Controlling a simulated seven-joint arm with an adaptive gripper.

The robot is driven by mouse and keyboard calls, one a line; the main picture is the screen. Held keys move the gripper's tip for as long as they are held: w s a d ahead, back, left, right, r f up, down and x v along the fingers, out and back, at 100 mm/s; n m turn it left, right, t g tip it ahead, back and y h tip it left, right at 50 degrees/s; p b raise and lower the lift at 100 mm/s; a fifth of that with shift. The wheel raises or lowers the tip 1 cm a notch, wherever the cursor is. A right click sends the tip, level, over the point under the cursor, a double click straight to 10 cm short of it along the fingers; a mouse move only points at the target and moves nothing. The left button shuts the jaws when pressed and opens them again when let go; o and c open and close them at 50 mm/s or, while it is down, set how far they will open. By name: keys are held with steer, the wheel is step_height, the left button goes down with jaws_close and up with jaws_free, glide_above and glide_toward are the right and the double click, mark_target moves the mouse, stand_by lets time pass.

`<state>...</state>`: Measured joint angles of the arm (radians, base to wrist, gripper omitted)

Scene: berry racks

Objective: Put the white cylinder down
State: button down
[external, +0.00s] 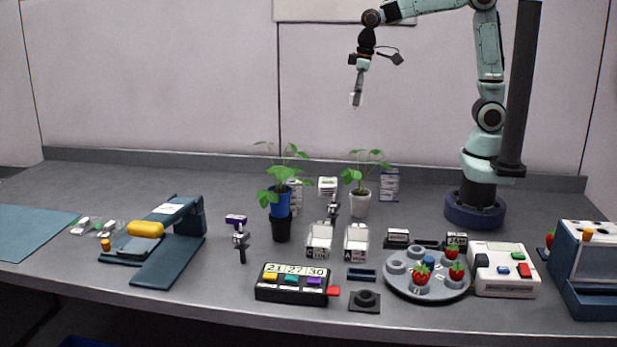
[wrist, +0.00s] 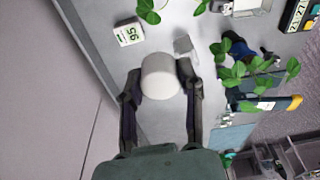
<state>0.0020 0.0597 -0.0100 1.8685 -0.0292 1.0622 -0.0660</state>
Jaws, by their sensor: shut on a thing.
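The white cylinder (wrist: 160,76) sits between the two fingers of my gripper (wrist: 158,84) in the wrist view, with a finger against each side. In the external view my gripper (external: 356,97) hangs high above the back of the table, with the small white cylinder (external: 355,101) at its lower end. The gripper is shut on the cylinder, and the cylinder is in the air, clear of the table. The side of the cylinder away from the wrist camera is hidden.
Below stand a plant in a white pot (external: 360,204) and a plant in a blue pot (external: 281,200). White trays (external: 356,243), a round grey rack (external: 427,289) with strawberries and a button box (external: 294,284) stand nearer the front. The back left of the table (external: 130,182) is clear.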

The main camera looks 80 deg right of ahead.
steer(key=a+f+n+y, duration=0.1)
steer(key=a+f+n, duration=0.8)
steer(key=f, duration=0.6)
steer(key=m, duration=0.1)
glide_above(300, 229)
steer(key=shift+g, duration=0.3)
steer(key=f, duration=0.9)
steer(key=shift+s+d+f, duration=0.2)
steer(key=shift+s+d, duration=0.1)
steer(key=shift+s, duration=0.05)
steer(key=shift+w+f, duration=0.15)
steer(key=shift+f, duration=1.5)
steer(key=shift+f, duration=0.1)
steer(key=c, duration=0.7)
jaws_free()
